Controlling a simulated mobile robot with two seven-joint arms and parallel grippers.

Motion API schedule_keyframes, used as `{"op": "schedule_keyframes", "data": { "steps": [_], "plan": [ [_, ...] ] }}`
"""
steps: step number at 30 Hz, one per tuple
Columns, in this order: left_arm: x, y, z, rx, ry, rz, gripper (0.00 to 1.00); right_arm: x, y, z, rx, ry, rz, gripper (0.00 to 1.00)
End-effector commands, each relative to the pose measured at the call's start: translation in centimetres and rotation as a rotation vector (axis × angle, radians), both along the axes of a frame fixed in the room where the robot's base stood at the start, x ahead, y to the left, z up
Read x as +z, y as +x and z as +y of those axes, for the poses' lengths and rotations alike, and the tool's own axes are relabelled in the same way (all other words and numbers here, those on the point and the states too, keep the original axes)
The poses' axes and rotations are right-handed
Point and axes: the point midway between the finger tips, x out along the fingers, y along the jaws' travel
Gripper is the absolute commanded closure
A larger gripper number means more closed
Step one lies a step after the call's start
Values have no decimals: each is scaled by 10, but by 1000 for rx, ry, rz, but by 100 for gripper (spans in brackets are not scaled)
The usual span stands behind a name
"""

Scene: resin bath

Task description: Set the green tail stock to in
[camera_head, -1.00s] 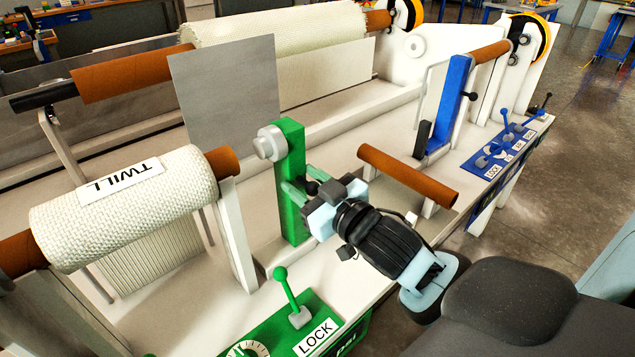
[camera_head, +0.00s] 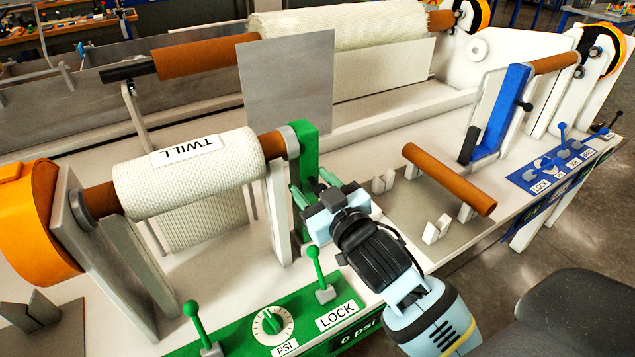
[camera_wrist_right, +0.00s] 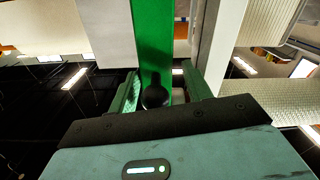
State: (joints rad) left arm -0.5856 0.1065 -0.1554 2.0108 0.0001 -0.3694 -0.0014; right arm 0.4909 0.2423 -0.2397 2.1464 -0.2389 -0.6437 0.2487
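The green tail stock (camera_head: 305,140) is an upright green post with a grey disc (camera_head: 289,141) on its left side. The disc is at the right end of the brown core (camera_head: 271,145) of the TWILL roll (camera_head: 190,172), with no visible gap. My right gripper (camera_head: 316,188) is at the front of the post. In the right wrist view its two teal fingers (camera_wrist_right: 158,92) stand apart on either side of the black knob (camera_wrist_right: 155,96) on the green post (camera_wrist_right: 154,45). They do not appear to press on it. My left gripper is not in view.
The green panel with a LOCK lever (camera_head: 318,270), a second green lever (camera_head: 199,325) and a PSI dial (camera_head: 272,325) lies in front, close to my right gripper. A blue tail stock (camera_head: 503,110) and a loose brown tube (camera_head: 449,179) on holders stand to the right.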

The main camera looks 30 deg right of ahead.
Motion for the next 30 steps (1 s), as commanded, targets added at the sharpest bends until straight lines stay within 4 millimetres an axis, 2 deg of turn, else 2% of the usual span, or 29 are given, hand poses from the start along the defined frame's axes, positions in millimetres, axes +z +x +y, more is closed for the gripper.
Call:
{"op": "schedule_keyframes", "data": {
  "steps": [8, 21, 30],
  "plan": [
    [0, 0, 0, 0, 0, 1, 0, 0, -4, 1, 3, 4, 0, 55],
    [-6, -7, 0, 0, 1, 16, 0, -1, -64, -5, 0, 3, 2, 55],
    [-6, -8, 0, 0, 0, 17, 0, 0, -78, -7, -2, 1, 1, 55]
  ]
}}
